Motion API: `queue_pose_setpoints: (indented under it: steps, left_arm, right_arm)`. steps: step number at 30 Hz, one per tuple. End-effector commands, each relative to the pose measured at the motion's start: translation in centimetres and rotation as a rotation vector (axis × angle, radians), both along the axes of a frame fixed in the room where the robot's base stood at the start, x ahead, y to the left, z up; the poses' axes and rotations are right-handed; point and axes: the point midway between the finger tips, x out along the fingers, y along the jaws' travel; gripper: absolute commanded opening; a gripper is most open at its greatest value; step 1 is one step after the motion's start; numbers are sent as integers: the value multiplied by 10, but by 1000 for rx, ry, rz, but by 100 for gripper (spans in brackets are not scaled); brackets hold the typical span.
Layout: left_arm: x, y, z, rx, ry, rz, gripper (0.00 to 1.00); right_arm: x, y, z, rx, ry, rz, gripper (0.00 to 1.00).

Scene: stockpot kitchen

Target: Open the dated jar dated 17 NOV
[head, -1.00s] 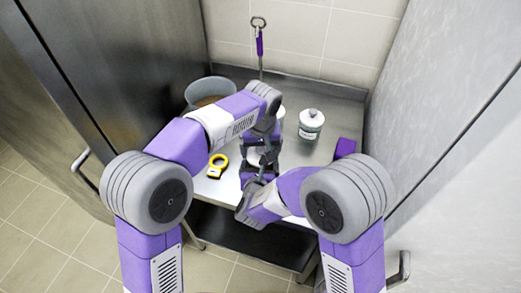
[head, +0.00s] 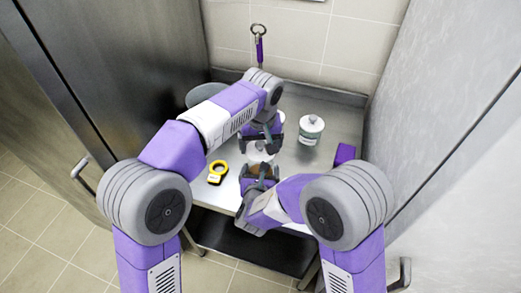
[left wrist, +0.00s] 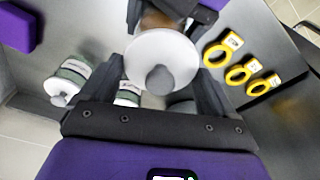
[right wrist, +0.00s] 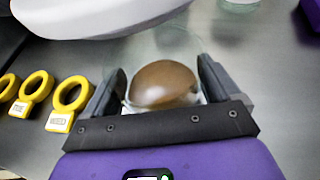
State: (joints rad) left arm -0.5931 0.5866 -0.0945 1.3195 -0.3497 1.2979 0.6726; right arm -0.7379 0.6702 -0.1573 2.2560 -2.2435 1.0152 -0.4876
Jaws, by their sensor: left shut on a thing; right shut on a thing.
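My left gripper (head: 262,142) is shut on a white lid (head: 260,153) with a grey knob, which also shows in the left wrist view (left wrist: 160,58). My right gripper (head: 259,178) is shut on a clear jar with brown contents (right wrist: 164,84). The jar's top is uncovered in the right wrist view, and the lid (right wrist: 95,14) is above and to one side, apart from it. No date is readable on the held jar.
Yellow rings with tags (head: 217,172) lie left of the jar; several show in the wrist views. A grey pot (head: 200,95) stands behind my left arm. A purple block (head: 345,153) is at the right edge. A purple-handled utensil (head: 259,48) hangs at the back wall.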

Motion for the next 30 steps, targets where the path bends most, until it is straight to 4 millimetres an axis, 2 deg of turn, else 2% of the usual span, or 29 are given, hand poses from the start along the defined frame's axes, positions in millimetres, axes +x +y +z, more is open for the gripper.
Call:
queue_pose_setpoints:
  steps: [3,9,10,11,21,26,30]
  left_arm:
    - [0,0,7,-1,0,-1,52]
    - [0,0,7,0,1,-1,52]
    - [0,0,7,0,1,-1,52]
    - [0,0,7,0,1,-1,52]
    - [0,0,9,0,1,-1,52]
    - [0,0,14,0,1,-1,52]
    - [0,0,20,0,1,-1,52]
  right_arm:
    - [0,0,1,0,-2,0,35]
    - [0,0,1,1,-2,0,35]
    - [0,0,1,1,-2,0,94]
    - [0,0,1,0,-2,0,99]
    - [-6,1,4,1,-1,2,100]
    - [-31,4,15,1,-1,5,100]
    - [-60,6,27,1,-2,5,100]
